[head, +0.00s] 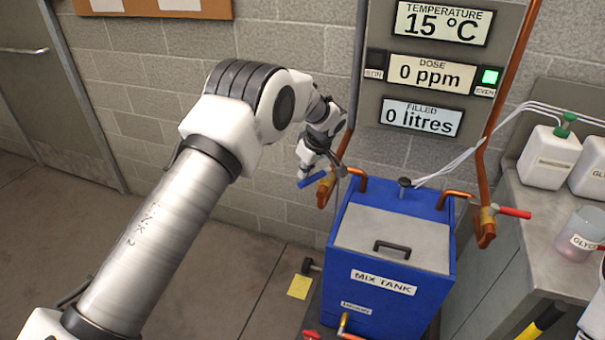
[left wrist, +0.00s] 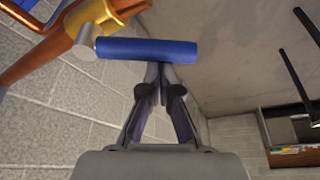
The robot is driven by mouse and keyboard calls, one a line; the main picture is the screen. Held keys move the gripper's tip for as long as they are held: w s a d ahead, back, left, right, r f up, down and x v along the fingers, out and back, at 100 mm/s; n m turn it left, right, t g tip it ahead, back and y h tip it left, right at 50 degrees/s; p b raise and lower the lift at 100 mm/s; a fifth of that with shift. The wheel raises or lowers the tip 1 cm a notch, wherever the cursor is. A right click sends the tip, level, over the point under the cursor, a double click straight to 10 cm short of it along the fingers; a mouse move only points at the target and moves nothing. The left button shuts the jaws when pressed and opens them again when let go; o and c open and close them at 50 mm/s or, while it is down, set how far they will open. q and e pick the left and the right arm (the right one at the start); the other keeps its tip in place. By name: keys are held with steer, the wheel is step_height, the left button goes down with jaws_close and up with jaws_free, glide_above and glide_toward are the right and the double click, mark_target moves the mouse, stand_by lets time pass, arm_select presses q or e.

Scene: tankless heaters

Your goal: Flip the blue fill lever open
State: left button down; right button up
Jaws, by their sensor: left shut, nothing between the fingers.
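The blue fill lever (head: 312,179) sticks out to the left from a brass valve (head: 325,190) on the copper pipe left of the mix tank. In the left wrist view the lever (left wrist: 148,49) lies crosswise, its left end at the valve's silver stem. My left gripper (head: 313,170) is right at the lever in the head view. In the left wrist view its fingers (left wrist: 156,72) are shut with nothing between them, and the tips meet at the lever's near edge. I cannot tell whether they touch it. My right gripper is not in view.
The blue mix tank (head: 375,287) stands right of the lever. A red lever (head: 515,212) sits on the right pipe. The panel (head: 430,75) above reads 15 °C, 0 ppm and 0 litres. A bench with white jugs (head: 550,157) is at right. Floor at left is clear.

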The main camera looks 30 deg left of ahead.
mark_target(309, 182)
arm_select(q)
steer(key=shift+s+d+f+n+g+b, duration=0.15)
steer(key=shift+s+d+n+g+b, duration=0.15)
steer(key=shift+d+n, duration=0.5)
steer(key=n, duration=0.1)
steer(key=d+n, duration=0.1)
steer(key=n, duration=0.1)
steer(key=shift+s+d+g+b, duration=0.1)
steer(key=shift+s+g+b, duration=0.2)
steer(key=shift+g, duration=0.1)
steer(key=shift+d, duration=0.35)
steer(key=shift+s+a+r, duration=0.1)
steer(key=shift+a+r, duration=0.15)
steer(key=shift+a, duration=0.1)
steer(key=a, duration=0.2)
steer(key=shift+s+a+r+p, duration=0.15)
steer(key=shift+a+r+p, duration=0.15)
steer(key=shift+a+r, duration=0.05)
steer(key=b+v, duration=0.1)
steer(key=v, duration=0.8)
steer(key=shift+w+r, duration=0.2)
steer(key=shift+r, duration=0.15)
